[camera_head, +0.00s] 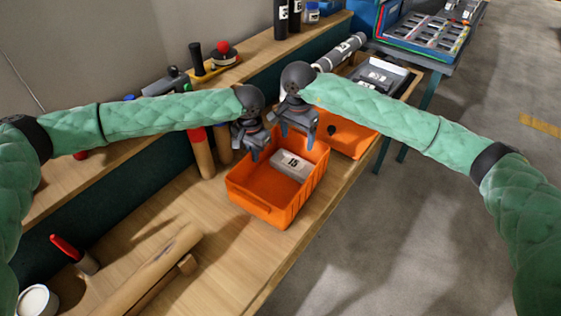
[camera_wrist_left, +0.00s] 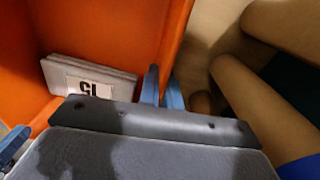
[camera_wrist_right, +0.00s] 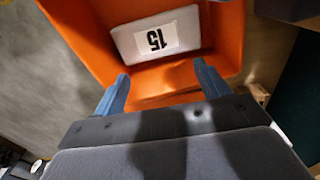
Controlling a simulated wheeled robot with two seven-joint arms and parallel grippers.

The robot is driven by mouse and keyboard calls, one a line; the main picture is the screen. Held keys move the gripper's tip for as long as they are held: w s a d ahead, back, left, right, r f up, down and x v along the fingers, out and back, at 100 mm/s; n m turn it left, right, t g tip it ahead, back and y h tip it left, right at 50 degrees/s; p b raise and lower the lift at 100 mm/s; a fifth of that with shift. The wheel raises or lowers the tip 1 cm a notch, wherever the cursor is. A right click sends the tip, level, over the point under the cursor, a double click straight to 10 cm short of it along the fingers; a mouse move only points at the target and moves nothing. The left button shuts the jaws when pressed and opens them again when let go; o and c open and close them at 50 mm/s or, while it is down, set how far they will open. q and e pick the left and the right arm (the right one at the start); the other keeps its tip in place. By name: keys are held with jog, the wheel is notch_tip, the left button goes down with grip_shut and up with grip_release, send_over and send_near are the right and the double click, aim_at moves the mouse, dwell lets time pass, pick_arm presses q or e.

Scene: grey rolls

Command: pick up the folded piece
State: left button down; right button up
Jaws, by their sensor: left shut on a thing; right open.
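The folded piece, a light grey block with a white label reading 15 (camera_head: 291,165), lies inside the orange bin (camera_head: 262,207). It also shows in the left wrist view (camera_wrist_left: 70,82) and the right wrist view (camera_wrist_right: 155,38). My left gripper (camera_head: 252,152) is at the bin's back left rim, its two blue fingers (camera_wrist_left: 162,90) shut on the orange wall. My right gripper (camera_head: 296,136) is open and empty above the bin's far end. In the right wrist view the piece lies beyond its parted fingertips (camera_wrist_right: 160,78), apart from them.
A second orange bin (camera_head: 352,140) stands behind, with a grey tray (camera_head: 378,77) and a grey roll (camera_head: 340,52) farther back. A long brown roll (camera_head: 150,268) lies in front. Floor is open at right.

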jog(key=w+d+m, duration=0.2)
jog(key=w+m, duration=0.1)
jog(key=m, duration=0.2)
jog(key=r+m, duration=0.2)
jog(key=m, duration=1)
send_over(293, 162)
jog(key=shift+m, duration=0.3)
jog(key=shift+f, duration=6.25)
jog(key=c, duration=0.8)
